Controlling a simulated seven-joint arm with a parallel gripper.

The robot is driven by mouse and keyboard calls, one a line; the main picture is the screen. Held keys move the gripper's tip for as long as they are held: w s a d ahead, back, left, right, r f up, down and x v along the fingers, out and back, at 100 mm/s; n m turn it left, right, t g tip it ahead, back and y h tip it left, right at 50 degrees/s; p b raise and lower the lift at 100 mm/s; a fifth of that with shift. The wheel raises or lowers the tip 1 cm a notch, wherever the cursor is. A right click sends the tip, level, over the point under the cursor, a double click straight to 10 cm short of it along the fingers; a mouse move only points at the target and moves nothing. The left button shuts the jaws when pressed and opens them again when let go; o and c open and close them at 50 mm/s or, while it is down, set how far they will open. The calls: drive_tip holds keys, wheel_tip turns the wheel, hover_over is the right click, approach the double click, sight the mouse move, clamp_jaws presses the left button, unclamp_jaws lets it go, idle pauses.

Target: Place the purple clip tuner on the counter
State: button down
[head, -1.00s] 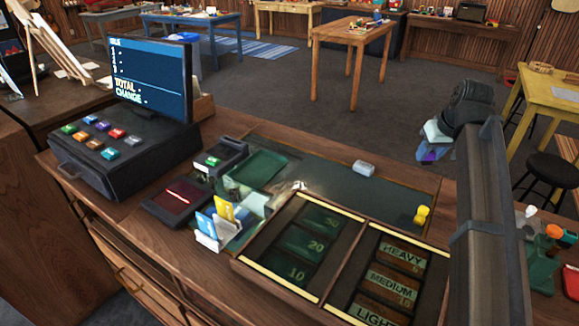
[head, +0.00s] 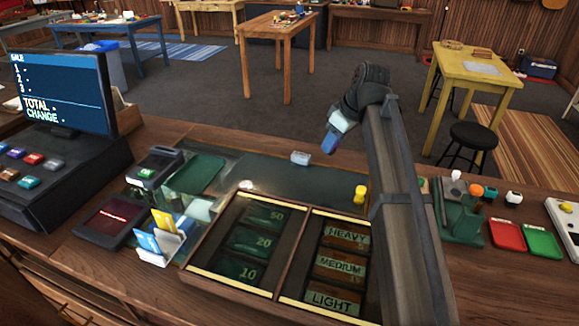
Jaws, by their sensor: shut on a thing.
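My gripper (head: 338,122) is raised above the back edge of the counter (head: 500,292), pointing down. It is shut on a small bluish-purple piece, which looks like the purple clip tuner (head: 329,144). Only a little of it shows below the pale fingers, and the rest is hidden. It is held in the air, apart from the counter. The counter is brown wood with a dark green inset at the back.
A grey-white block (head: 300,158) and a yellow peg-like piece (head: 360,194) stand near the gripper. A divided tray (head: 195,262) lies in front. Card holder (head: 160,250), register screen (head: 62,95) are left; red (head: 507,235) and green (head: 541,240) trays right. Front-right wood is bare.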

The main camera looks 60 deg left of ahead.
wheel_tip(320, 180, down, 10)
drive_tip(key=shift+r, duration=0.1)
drive_tip(key=c, duration=0.7)
unclamp_jaws()
drive_tip(key=v, duration=1.2)
